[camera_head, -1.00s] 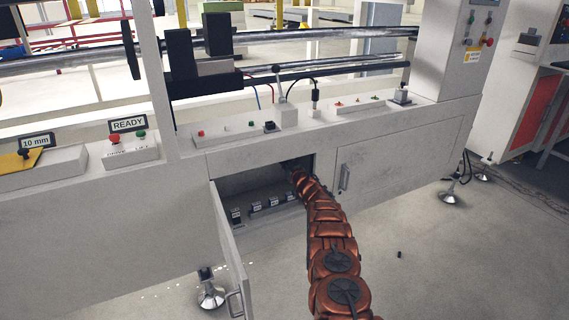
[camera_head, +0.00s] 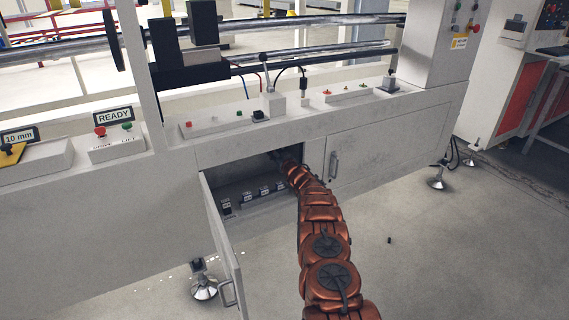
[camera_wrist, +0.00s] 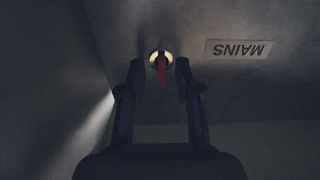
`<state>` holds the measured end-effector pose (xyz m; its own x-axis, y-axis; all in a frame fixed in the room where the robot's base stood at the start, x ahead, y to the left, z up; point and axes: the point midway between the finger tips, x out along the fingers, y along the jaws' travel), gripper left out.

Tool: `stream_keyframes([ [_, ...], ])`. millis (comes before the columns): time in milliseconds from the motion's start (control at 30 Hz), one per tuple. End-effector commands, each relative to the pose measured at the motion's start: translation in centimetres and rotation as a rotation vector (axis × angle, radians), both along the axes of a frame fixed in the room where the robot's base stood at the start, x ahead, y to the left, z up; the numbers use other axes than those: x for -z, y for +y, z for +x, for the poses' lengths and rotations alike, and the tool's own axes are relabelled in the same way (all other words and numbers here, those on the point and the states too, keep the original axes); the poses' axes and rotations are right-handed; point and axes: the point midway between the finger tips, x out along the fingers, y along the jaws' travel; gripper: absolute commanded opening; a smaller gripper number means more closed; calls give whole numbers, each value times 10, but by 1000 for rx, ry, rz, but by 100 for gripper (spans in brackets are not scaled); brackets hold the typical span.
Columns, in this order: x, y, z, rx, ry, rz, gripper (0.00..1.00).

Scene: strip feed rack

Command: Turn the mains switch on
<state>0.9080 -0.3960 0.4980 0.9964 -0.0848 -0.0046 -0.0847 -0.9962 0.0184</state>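The mains switch (camera_wrist: 161,68) shows in the wrist view as a narrow red handle on a pale yellow round base, on a grey panel. The handle points down in the picture. A MAINS label (camera_wrist: 239,48), upside down in this view, is to its right. My gripper (camera_wrist: 160,75) is open, with one finger on each side of the red handle and a visible gap at both sides. I cannot tell how deep the fingertips reach along it. In the head view my arm reaches into the open cabinet (camera_head: 222,176); the switch is hidden there.
The cabinet door (camera_head: 222,240) hangs open left of my arm. A row of small breakers (camera_head: 247,195) stands low inside the cabinet. A closed door (camera_head: 385,145) is to the right. The cabinet interior is dark, with panel walls close around my gripper.

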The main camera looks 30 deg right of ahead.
Motion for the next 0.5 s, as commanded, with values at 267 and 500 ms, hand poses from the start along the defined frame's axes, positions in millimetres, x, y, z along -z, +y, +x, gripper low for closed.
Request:
stream_keyframes([
  [267, 0, 2, -15, -1, 1, 3, 33],
  [500, -2, 3, -30, 1, -3, 4, 33],
])
